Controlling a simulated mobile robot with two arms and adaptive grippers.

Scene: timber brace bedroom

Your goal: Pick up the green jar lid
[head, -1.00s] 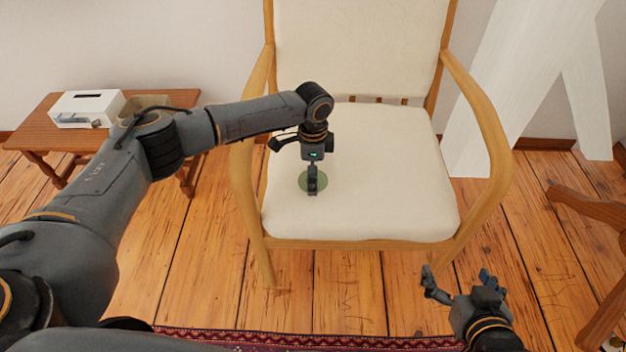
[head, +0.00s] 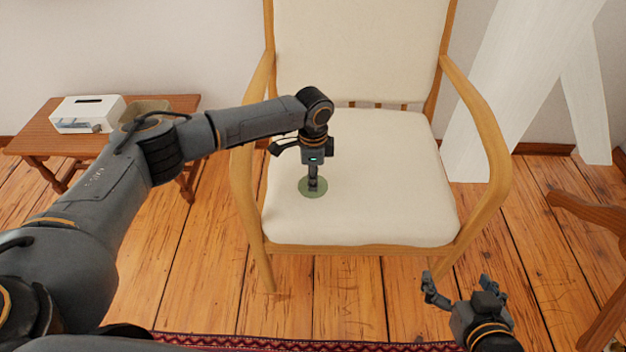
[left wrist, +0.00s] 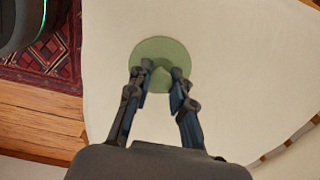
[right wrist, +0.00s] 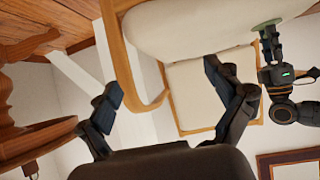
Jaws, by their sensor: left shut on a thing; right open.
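The green jar lid (head: 303,188) is a flat round disc at the front left of the cream chair seat (head: 390,205). My left gripper (head: 312,188) points down over it and is shut on it. In the left wrist view the lid (left wrist: 160,50) has a small raised knob between the fingertips of the left gripper (left wrist: 157,73). I cannot tell whether the lid touches the seat or hangs just above it. The lid's edge (right wrist: 267,24) also shows in the right wrist view. My right gripper (head: 457,279) is open and empty, low in front of the chair's right side.
The chair's wooden armrests (head: 488,125) rise on both sides of the seat. A small wooden table (head: 35,137) at the left bears a white box (head: 88,112). A white timber brace (head: 500,80) stands behind right. A brown wooden piece (head: 590,215) is at the right edge.

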